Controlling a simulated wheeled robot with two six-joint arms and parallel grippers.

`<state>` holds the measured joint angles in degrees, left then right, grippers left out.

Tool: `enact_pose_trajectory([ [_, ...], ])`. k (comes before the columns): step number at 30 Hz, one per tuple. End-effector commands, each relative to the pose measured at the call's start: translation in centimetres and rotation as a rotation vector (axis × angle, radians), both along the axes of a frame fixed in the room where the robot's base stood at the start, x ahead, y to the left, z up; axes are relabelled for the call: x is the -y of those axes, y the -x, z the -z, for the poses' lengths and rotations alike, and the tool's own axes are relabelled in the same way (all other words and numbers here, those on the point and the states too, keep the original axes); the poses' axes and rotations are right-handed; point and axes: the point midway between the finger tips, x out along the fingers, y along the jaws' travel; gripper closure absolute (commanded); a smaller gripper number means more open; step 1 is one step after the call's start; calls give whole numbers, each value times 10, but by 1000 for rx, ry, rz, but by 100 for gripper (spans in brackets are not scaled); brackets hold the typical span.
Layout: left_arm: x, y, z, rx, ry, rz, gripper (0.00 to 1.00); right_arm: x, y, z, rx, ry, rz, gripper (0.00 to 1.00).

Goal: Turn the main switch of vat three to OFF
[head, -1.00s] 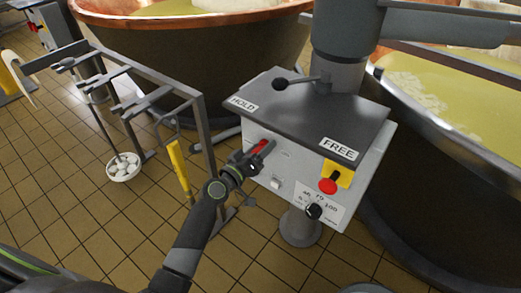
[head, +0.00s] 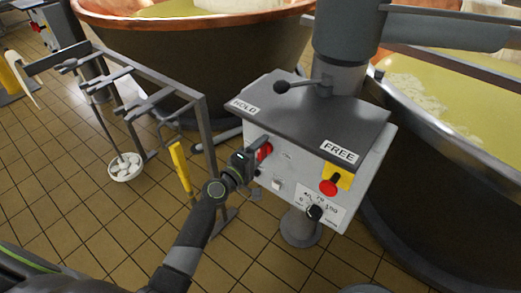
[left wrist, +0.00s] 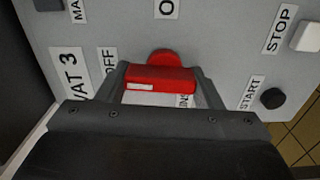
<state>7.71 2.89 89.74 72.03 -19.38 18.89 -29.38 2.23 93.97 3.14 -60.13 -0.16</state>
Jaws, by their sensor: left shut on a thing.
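The control box (head: 285,158) of vat three stands on a post in the head view. Its red main switch (head: 265,151) is on the upper left of the front face. My left gripper (head: 250,156) is shut on the switch. In the left wrist view, the red handle (left wrist: 160,79) lies crosswise between the two fingers, with a white mark on its left part. The OFF label (left wrist: 110,62) is to its left, near one finger. A label (left wrist: 167,8) starting with O is above it, cut off. A VAT 3 label (left wrist: 70,75) is at the left. My right gripper is out of view.
A red mushroom button (head: 328,187) on yellow and a black knob (head: 314,212) are on the same face. A lever (head: 283,86) sits on top between HOLD and FREE. A metal rack (head: 205,140) stands left, and vats flank the box.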

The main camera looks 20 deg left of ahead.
Motion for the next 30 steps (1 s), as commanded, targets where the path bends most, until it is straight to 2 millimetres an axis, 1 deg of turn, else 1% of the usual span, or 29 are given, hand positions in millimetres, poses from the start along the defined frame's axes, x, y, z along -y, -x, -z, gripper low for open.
enact_pose_trajectory([
  [4, -1, 0, 1, -17, 41, -1, 63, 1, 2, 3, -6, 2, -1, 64],
  [9, -1, 0, 1, -25, 64, -1, 63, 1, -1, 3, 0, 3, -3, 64],
  [15, -1, 0, 1, -28, 72, -1, 63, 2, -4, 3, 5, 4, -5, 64],
  [21, -1, 0, 1, -28, 72, 0, 63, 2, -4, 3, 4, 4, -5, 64],
  [22, -1, 0, 1, -28, 72, 0, 37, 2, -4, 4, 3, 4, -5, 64],
  [26, 0, 0, 1, -27, 71, 0, 20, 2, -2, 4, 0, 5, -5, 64],
  [27, 0, 0, 1, -27, 70, 0, 18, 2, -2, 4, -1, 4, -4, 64],
  [30, 0, 0, 1, -26, 69, 0, 18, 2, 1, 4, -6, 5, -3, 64],
])
